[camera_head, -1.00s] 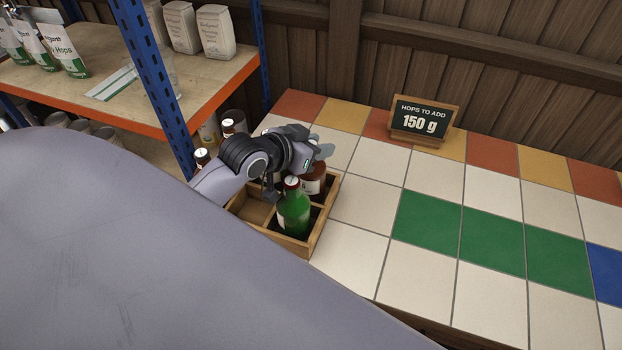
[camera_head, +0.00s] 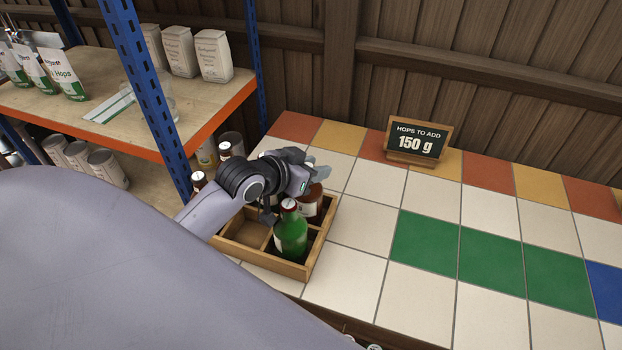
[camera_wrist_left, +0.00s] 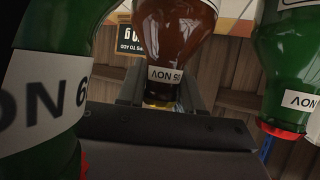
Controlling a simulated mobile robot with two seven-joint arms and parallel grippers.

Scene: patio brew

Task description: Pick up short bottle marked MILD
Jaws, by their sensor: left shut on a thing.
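My left gripper (camera_head: 313,182) reaches over a wooden crate with compartments (camera_head: 292,270). It is shut on the neck of a brown bottle (camera_head: 311,206), which stands in the crate. Green bottles show at both sides of the left wrist view. I cannot read MILD on any label. My right gripper is not in view.
A front left compartment of the crate looks empty. More bottles (camera_head: 199,180) stand behind my left wrist, near the blue shelf post (camera_head: 150,80). A sign reading 150 g (camera_head: 417,139) stands at the back. The tiled counter (camera_head: 340,270) right of the crate is clear.

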